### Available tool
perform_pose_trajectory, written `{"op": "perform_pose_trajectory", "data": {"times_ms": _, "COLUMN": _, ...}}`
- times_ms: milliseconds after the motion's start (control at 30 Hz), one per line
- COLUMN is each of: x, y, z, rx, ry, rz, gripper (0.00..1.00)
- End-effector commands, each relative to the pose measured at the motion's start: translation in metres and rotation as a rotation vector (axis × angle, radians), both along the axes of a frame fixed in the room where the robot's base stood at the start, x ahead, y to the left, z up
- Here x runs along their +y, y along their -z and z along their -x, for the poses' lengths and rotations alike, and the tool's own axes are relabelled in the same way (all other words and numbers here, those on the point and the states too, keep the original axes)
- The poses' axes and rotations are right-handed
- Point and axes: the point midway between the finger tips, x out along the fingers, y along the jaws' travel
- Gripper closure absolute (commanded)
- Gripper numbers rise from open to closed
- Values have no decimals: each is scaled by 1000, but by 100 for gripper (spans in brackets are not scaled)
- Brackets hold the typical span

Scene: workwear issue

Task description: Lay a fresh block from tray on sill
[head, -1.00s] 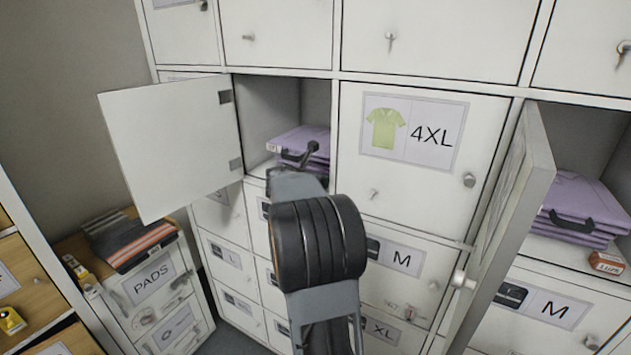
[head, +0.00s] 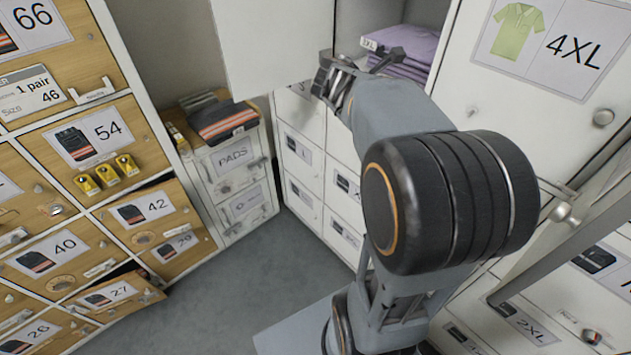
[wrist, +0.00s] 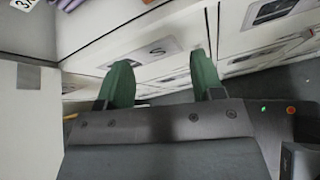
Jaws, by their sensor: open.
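My gripper (head: 335,80) is in front of the open locker with folded purple shirts (head: 412,42), near its open door. In the wrist view its two green fingers (wrist: 161,70) are spread apart with nothing between them. A strip of purple also shows at the top left of the wrist view (wrist: 75,14). I cannot make out any block or tray for certain in these frames. No sill can be told for certain either. My arm hides part of the lockers behind it.
The white open door (head: 275,45) stands beside my gripper. A wooden drawer cabinet (head: 60,190) is at the left, with several yellow items (head: 106,175) on its front. Folded dark clothing (head: 222,122) lies on the PADS cabinet (head: 232,160). Grey floor (head: 240,270) is free between.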

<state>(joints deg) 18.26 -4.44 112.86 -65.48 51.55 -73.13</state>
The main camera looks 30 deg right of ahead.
Motion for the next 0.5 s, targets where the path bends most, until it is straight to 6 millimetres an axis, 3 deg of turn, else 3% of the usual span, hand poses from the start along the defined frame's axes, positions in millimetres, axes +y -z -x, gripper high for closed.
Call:
{"op": "perform_pose_trajectory", "data": {"times_ms": 100, "x": 60, "y": 30, "z": 25, "rx": -280, "ry": 168, "rz": -306, "gripper": 39}}
{"op": "perform_pose_trajectory", "data": {"times_ms": 300, "x": 163, "y": 83, "z": 74, "rx": -633, "ry": 625, "rz": -840, "gripper": 39}}
{"op": "perform_pose_trajectory", "data": {"times_ms": 400, "x": 203, "y": 100, "z": 96, "rx": -715, "ry": 859, "rz": -1029, "gripper": 39}}
{"op": "perform_pose_trajectory", "data": {"times_ms": 500, "x": 231, "y": 112, "z": 112, "rx": -755, "ry": 1050, "rz": -1151, "gripper": 39}}
